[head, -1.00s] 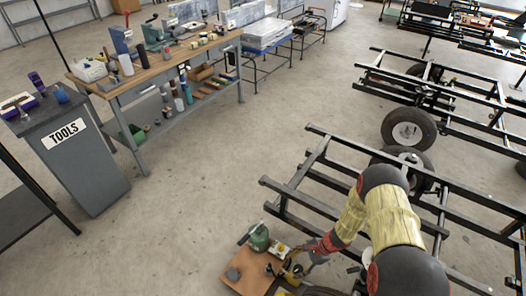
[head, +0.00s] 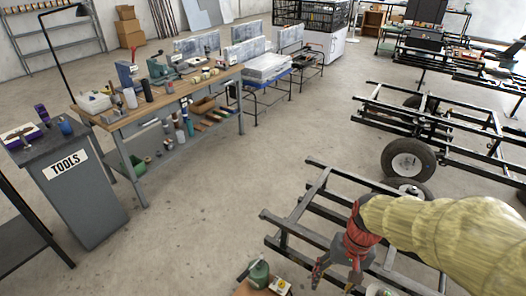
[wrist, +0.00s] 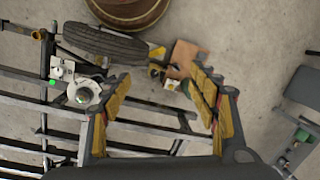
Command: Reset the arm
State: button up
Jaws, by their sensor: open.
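My gripper (head: 335,278) hangs at the lower right of the head view, pointing down, in front of the black metal frame (head: 290,225). Its jaws are spread with nothing between them. The wrist view shows the yellow-padded fingers of my gripper (wrist: 160,85) wide apart, with bare floor and part of the frame (wrist: 150,128) behind them. A brown board (wrist: 184,58) with small items lies on the floor beyond the fingertips. In the head view a green canister (head: 259,273) stands there, left of my gripper, and the board is mostly cut off.
A workbench (head: 165,97) with tools stands at the back left, and a grey TOOLS cabinet (head: 85,205) at the left. More wheeled frames (head: 440,125) fill the right side. A tire (wrist: 105,42) lies near the gripper. The floor in the middle is clear.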

jog(key=s+r+n+t, duration=0.1)
jog(key=s+r+t, duration=0.2)
jog(key=r, duration=0.6)
jog(key=s+r+n+t+h, duration=0.1)
jog(key=s+r+t, duration=0.2)
jog(key=r, duration=0.6)
jog(key=shift+s+d+r+n+h+p, duration=0.2)
jog(key=shift+n+h+p, duration=0.1)
jog(key=shift+p, duration=0.15)
jog(key=shift+c, duration=0.9)
